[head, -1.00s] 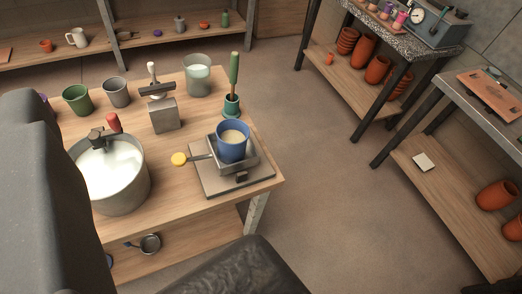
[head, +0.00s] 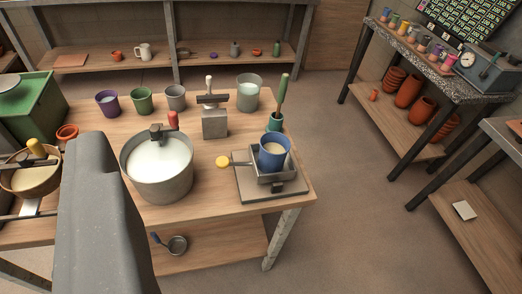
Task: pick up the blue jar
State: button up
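The blue jar (head: 274,158) stands upright at the right end of the wooden table (head: 215,196). It has pale cream contents and sits in or on a small grey metal holder (head: 272,178) on a flat grey plate (head: 250,192). The holder hides the jar's base. A thin rod with a yellow round knob (head: 222,161) points left from the holder. My gripper is not in view. A large dark grey part of my arm fills the lower left and hides part of the table.
A metal pot of white liquid (head: 160,165) stands left of the jar. A grey block press (head: 214,123), a glass vessel (head: 248,95) and a teal pot with a green-handled tool (head: 275,122) stand behind. The floor (head: 345,190) right of the table is clear.

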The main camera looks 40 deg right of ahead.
aim_at(275, 146)
jog(key=i, duration=0.85)
jog(key=z, duration=0.05)
